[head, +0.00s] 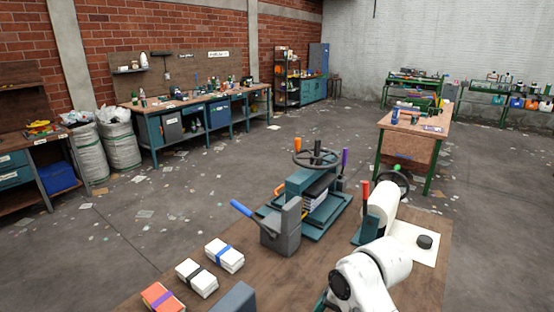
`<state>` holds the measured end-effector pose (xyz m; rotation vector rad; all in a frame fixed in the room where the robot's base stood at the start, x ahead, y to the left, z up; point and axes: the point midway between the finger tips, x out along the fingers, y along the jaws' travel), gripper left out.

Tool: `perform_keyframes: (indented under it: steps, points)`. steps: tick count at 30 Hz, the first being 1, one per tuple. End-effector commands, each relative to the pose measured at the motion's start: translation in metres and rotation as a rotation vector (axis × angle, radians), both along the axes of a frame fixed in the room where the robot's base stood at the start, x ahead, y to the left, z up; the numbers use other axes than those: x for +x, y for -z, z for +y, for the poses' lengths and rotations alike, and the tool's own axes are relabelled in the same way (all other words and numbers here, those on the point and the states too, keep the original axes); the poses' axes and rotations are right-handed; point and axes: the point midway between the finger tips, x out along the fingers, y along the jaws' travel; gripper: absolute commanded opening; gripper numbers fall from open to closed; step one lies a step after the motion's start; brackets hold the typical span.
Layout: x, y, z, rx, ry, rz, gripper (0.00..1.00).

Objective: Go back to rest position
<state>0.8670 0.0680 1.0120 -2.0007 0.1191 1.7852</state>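My white arm (372,278) rises from the lower right over the wooden workbench (165,278). My gripper cannot be made out; the fingers do not show, and the arm's own links may hide them. No object is seen in its grasp.
On the bench stand a teal press with a handwheel (316,158), a grey block tool with a blue lever (285,230), and banded stacks (196,278). A black puck (424,242) lies on a pale sheet at right. A red-handled tool (366,192) stands close beside my arm. Open, littered floor surrounds the bench.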

Motion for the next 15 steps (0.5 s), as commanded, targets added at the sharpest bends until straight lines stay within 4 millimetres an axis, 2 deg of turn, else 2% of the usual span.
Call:
perform_keyframes:
  steps: [3,7,11,15]
  points:
    - [-0.029,0.019,0.009,0.044,-0.065,-0.069,0.76]
    - [-0.063,0.036,0.001,0.047,-0.119,-0.157,0.76]
    - [-0.102,0.052,-0.022,0.002,-0.162,-0.234,0.76]
    - [-0.149,0.063,-0.057,-0.094,-0.206,-0.29,0.76]
